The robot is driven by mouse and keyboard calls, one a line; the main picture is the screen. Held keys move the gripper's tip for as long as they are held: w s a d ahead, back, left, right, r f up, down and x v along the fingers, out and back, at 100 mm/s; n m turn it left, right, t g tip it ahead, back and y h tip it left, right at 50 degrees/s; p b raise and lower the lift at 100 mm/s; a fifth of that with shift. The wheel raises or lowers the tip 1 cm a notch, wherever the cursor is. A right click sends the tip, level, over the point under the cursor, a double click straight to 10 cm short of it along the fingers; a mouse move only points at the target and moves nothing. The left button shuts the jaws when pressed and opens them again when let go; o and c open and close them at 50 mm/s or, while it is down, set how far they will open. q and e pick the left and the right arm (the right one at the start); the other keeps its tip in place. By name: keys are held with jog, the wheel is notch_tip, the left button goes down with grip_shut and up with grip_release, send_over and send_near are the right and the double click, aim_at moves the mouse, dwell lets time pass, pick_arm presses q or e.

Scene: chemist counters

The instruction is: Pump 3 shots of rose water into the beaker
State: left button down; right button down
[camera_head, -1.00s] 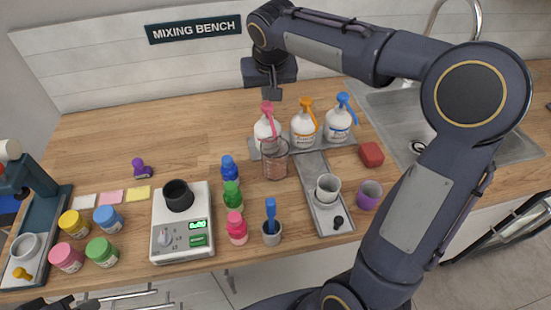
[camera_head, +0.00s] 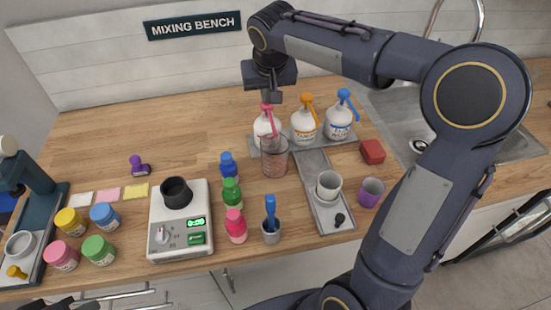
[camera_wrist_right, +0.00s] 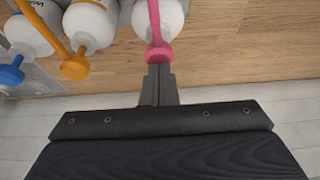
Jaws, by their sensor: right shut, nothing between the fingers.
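The pump bottle with the pink head (camera_head: 267,111) stands at the left of a row of white bottles, and I take it as the rose water, though its label is hidden. Its pink head also shows in the right wrist view (camera_wrist_right: 158,51). The glass beaker (camera_head: 274,160) stands in front of this bottle, under its spout, and has pinkish contents. My right gripper (camera_head: 271,97) points down, shut and empty, right at the top of the pink pump head. In the right wrist view its fingertips (camera_wrist_right: 160,70) meet or nearly meet the pink head.
Pump bottles with orange (camera_head: 306,100) and blue (camera_head: 344,96) heads stand to the right. A grey tray (camera_head: 327,214) holds a white cup. A red block (camera_head: 372,152), purple cup (camera_head: 370,192), small bottles and a scale (camera_head: 180,240) stand around.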

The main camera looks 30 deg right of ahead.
jog(key=shift+f, duration=0.5)
jog(key=shift+r, duration=0.1)
jog(key=shift+r+p, duration=0.95)
jog(key=shift+r, duration=0.35)
notch_tip(320, 180, up, 6)
jog(key=p, duration=0.5)
jog(key=shift+s, duration=0.15)
